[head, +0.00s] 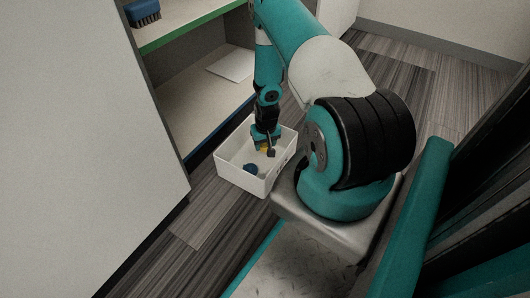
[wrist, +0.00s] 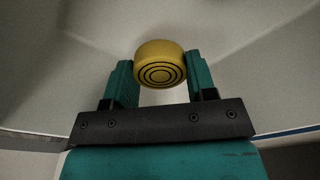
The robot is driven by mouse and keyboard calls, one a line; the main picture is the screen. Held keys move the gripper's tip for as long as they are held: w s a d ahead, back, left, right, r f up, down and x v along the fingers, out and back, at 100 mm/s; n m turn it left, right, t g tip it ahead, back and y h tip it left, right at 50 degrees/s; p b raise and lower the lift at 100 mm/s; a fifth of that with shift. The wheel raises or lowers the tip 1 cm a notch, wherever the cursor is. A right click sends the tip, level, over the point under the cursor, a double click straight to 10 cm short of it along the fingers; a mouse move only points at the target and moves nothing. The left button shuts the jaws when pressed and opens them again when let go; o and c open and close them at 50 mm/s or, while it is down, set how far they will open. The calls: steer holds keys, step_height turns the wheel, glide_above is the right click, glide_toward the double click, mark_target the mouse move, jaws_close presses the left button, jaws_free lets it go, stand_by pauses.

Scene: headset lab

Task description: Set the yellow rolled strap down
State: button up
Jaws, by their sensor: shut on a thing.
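The yellow rolled strap (wrist: 160,64) sits between the two fingers of my gripper (wrist: 160,82) in the wrist view, with dark rings on its near face. My gripper is shut on it. In the head view a small yellow patch of the strap (head: 264,149) shows at my gripper (head: 265,147), which points down inside a white bin (head: 241,187). I cannot tell whether the strap touches the bin floor.
A dark blue item (head: 250,169) lies in the bin near its front wall. Beside the bin stands a shelf unit (head: 200,95) with a blue brush (head: 143,12) on top and a white sheet (head: 233,64) inside. Wood-look floor (head: 205,217) lies around the bin.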

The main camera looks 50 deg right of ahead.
mark_target(265, 154)
steer(key=shift+f+b, duration=0.85)
steer(key=shift+f, duration=0.85)
steer(key=shift+f, duration=0.1)
steer(key=shift+f, duration=0.15)
steer(key=o, duration=0.9)
steer(key=r+p, duration=0.2)
steer(key=r, duration=0.2)
steer(key=s+r+p, duration=0.1)
steer(key=r+p, duration=0.1)
steer(key=r, duration=0.2)
steer(key=r+p, duration=0.3)
steer(key=r, duration=0.1)
steer(key=shift+s+a+r, duration=0.15)
steer(key=shift+a+r, duration=0.05)
steer(key=shift+a, duration=0.2)
